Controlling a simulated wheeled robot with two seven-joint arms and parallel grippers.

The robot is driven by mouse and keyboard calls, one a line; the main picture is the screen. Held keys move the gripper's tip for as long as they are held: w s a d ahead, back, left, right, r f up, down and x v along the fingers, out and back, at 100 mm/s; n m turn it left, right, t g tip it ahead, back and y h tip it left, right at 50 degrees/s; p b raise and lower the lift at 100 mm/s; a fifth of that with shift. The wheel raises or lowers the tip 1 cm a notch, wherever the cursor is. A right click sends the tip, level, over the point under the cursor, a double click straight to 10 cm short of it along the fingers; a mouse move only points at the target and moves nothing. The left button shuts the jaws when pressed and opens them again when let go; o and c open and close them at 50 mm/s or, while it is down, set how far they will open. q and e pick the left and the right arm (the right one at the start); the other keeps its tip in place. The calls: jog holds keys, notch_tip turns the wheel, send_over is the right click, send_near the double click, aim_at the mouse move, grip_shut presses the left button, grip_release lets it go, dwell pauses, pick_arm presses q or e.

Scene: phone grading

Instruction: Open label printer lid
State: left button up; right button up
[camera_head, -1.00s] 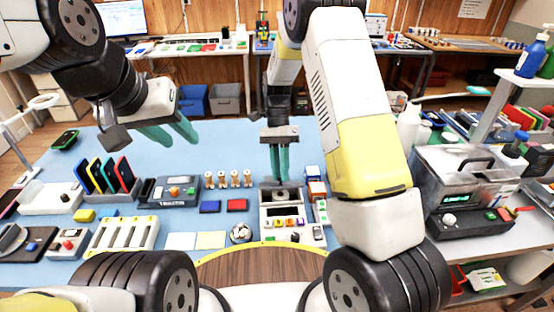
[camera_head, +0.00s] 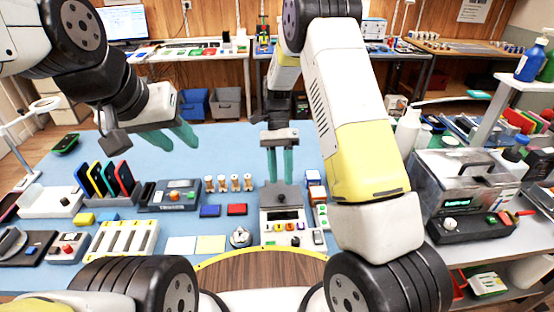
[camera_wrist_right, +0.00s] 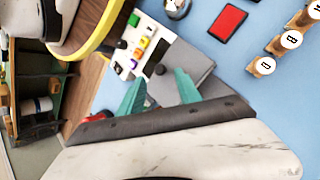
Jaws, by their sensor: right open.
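The label printer (camera_head: 267,228) is a white box with small coloured keys near the front middle of the blue table. Its grey lid (camera_head: 272,199) appears raised and tilted back, with a dark opening in front of it. The right wrist view shows the grey lid (camera_wrist_right: 200,68) and the coloured keys beside a dark knob. My right gripper (camera_head: 280,183) points down just above the lid, its green fingers apart with nothing held; whether they touch the lid is unclear. In the right wrist view, its fingers (camera_wrist_right: 160,76) reach over the printer. My left gripper (camera_head: 183,146) is open and empty, above the table's left side.
Red (camera_head: 237,210) and blue (camera_head: 210,211) pads and several wooden stamps stand left of the printer. Small boxes (camera_head: 314,182) stand close on its right. The back middle of the table is clear.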

jog(key=v, duration=0.8)
